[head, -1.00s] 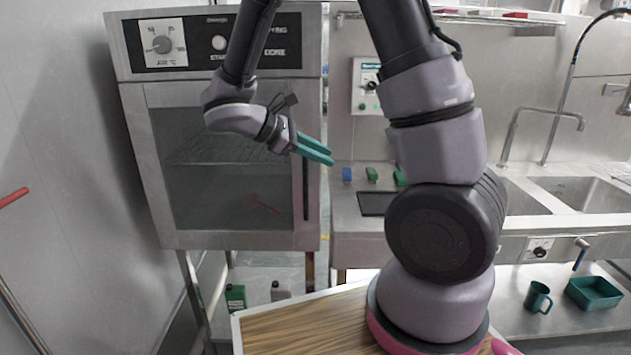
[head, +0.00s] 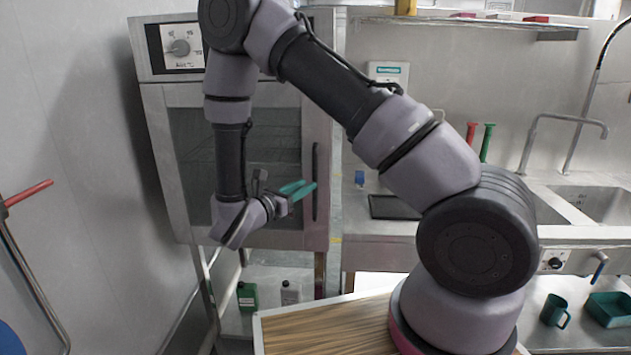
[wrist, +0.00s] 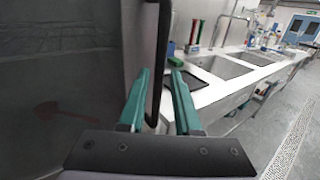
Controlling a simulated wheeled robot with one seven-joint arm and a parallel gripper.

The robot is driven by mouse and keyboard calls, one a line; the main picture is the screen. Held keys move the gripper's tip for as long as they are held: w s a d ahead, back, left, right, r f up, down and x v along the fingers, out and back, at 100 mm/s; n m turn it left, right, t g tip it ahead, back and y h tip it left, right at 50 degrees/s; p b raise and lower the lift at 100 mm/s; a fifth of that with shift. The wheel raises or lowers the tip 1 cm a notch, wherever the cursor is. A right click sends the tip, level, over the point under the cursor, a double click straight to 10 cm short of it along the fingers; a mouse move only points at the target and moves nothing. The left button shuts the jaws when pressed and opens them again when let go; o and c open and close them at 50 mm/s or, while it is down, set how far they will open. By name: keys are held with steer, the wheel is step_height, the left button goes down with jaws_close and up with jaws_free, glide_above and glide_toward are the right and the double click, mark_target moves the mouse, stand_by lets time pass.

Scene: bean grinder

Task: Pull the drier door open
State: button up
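The drier door (head: 190,150) is a steel-framed glass door, and it looks shut. Its dark vertical handle (head: 315,160) is along the door's right side. My gripper (head: 309,186) is open at the lower half of the handle, with green fingers pointing right and overlapping it in the head view. In the wrist view, the handle (wrist: 161,50) runs down between the two open fingers (wrist: 160,72). I cannot tell whether either finger touches it. The door's glass (wrist: 60,90) fills the left of the wrist view.
A control panel with a dial (head: 180,47) is above the door. The counter (head: 365,235) with sinks (head: 600,203) is to the right. A wooden-topped table (head: 325,325) stands below in front. A red-handled tool (head: 28,193) is at the left.

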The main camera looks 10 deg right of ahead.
mark_target(315, 180)
steer(key=shift+x, duration=2.65)
jaws_close()
